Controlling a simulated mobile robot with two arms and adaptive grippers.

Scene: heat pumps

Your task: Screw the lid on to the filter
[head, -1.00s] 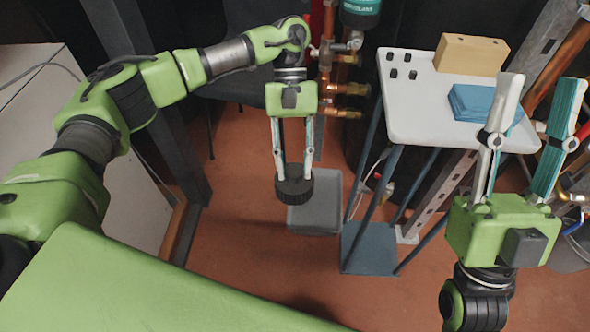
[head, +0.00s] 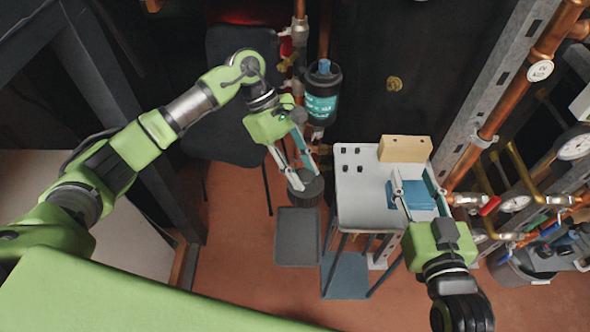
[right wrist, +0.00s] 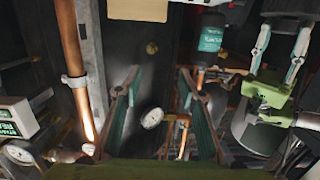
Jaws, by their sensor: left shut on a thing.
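The lid (head: 305,188), a black ribbed disc, is at the fingertips of my left gripper (head: 297,174), which is shut on it. The filter (head: 321,98), a black canister with a teal label and blue top piece, stands upright among the copper pipes. It also shows in the right wrist view (right wrist: 211,38). The lid is apart from the filter, lower and slightly left in the head view. My right gripper (head: 413,172) is open and empty, above the small table; its spread fingers show in the right wrist view (right wrist: 159,75).
The small white table (head: 352,205) carries a wooden block (head: 405,149), a blue cloth-like item (head: 420,197) and several small black pieces. A grey tray (head: 297,238) is on the floor. Pipes and gauges (head: 576,146) crowd the right. A dark chair (head: 240,90) stands behind my left arm.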

